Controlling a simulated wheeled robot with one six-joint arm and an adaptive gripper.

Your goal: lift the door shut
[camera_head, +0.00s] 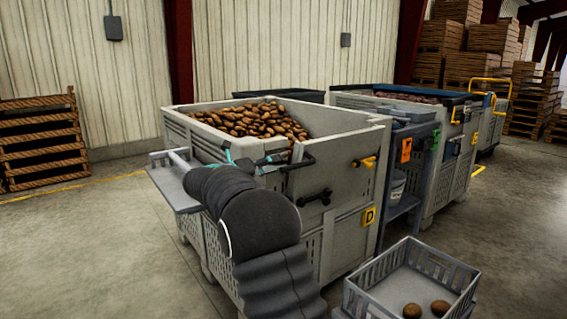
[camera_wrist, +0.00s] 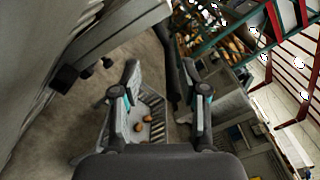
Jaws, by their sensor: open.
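A flat grey panel (camera_head: 175,187) juts out sideways from the left side of the potato bin (camera_head: 352,148), about level. It looks like the lowered door, with a pale bar along it; my arm hides its right part. The bin's right-hand face stands upright and bears a black handle (camera_head: 315,197). My gripper (camera_head: 290,160) is open, above the bin's near corner, its fingers pointing right. Its two fingers also show apart and empty in the wrist view (camera_wrist: 160,78). I cannot tell whether it touches the bin rim.
Potatoes (camera_head: 255,120) fill the bin. A grey crate (camera_head: 445,268) with two potatoes stands on the floor at lower right. A blue stand (camera_head: 405,205) and more bins are behind. Wooden crates (camera_head: 42,140) stand at far left; the floor at left is clear.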

